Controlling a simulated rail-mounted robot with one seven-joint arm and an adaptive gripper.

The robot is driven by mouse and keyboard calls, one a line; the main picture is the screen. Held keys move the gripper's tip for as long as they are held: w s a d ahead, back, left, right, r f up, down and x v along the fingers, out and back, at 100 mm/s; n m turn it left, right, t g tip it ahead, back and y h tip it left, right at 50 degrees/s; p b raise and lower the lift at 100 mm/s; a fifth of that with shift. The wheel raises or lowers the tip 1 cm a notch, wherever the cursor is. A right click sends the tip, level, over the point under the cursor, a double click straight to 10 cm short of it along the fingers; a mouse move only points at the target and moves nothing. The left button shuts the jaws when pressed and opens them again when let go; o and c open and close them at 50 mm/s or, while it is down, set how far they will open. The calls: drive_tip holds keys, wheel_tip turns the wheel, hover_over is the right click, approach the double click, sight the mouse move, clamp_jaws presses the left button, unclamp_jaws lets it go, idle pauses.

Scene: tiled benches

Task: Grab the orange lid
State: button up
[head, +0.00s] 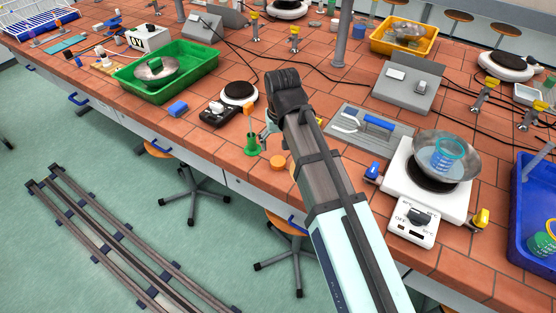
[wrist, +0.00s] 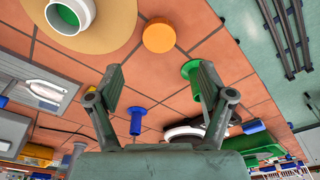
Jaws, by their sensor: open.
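The orange lid (head: 278,162) is a flat round disc lying on the tiled bench near its front edge, just left of my arm. In the wrist view the lid (wrist: 158,36) lies on bare tiles, beyond the fingertips and roughly centred between them. In the head view my gripper (head: 268,132) is mostly hidden behind my arm.
A green stand (head: 251,143) stands just left of the lid; it shows by one finger in the wrist view (wrist: 191,70). A tan disc with a white, green-lined ring (wrist: 115,38) lies close beside the lid. A grey tray (head: 343,150) with tools lies right of my arm.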

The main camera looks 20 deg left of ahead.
sight(278, 161)
drive_tip(key=shift+w+a+f+p, duration=0.15)
drive_tip(key=shift+f+p, duration=0.35)
drive_tip(key=shift+f, duration=1.05)
drive_tip(key=shift+w+a+f+p, duration=0.1)
drive_tip(key=shift+w+f+p, duration=0.25)
drive_tip(key=shift+f, duration=1.15)
drive_tip(key=shift+w+a+f+p, duration=0.1)
drive_tip(key=shift+f+p, duration=0.5)
drive_tip(key=shift+f, duration=0.95)
drive_tip(key=c, duration=0.8)
